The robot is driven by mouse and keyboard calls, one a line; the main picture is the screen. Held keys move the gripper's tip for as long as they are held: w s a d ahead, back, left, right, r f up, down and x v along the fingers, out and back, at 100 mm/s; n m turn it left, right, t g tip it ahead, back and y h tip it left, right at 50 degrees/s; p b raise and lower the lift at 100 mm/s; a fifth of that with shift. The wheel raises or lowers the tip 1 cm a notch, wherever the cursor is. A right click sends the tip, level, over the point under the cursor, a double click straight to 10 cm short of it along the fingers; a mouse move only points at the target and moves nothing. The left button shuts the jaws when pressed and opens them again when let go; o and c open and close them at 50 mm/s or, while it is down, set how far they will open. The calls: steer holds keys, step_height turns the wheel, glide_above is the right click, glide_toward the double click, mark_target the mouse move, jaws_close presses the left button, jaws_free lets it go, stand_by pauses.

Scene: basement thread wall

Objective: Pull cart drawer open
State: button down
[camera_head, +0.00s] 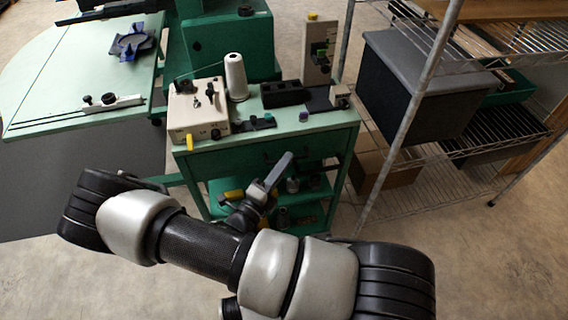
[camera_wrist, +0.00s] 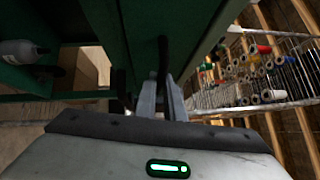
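The green cart (camera_head: 345,125) stands ahead with a dark green drawer front (camera_head: 228,166) under its pale top. My gripper (camera_head: 287,160) is at the middle of the drawer front, where it hides part of the dark handle. In the wrist view, the grey fingers of my gripper (camera_wrist: 162,88) stand close together with a narrow gap between them. A dark upright handle bar (camera_wrist: 163,55) shows just beyond their tips. I cannot tell whether the fingers touch or grip it. The drawer looks closed, flush under the top.
A sewing unit (camera_head: 197,112), a white thread cone (camera_head: 236,77) and a black block (camera_head: 283,93) stand on the cart top. A wire shelf (camera_head: 420,150) with a dark bin (camera_head: 415,90) is close on the right. A pale green table (camera_head: 60,75) is at left.

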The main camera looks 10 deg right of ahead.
steer(key=s+p, duration=0.2)
steer(key=s, duration=1.1)
steer(key=shift+s, duration=0.25)
steer(key=c, duration=1.8)
jaws_free()
steer(key=shift+c, duration=0.2)
steer(key=shift+a, duration=0.1)
steer(key=v, duration=1.7)
steer(key=shift+p, duration=0.35)
steer(key=shift+s+a, duration=0.1)
steer(key=shift+a, duration=0.05)
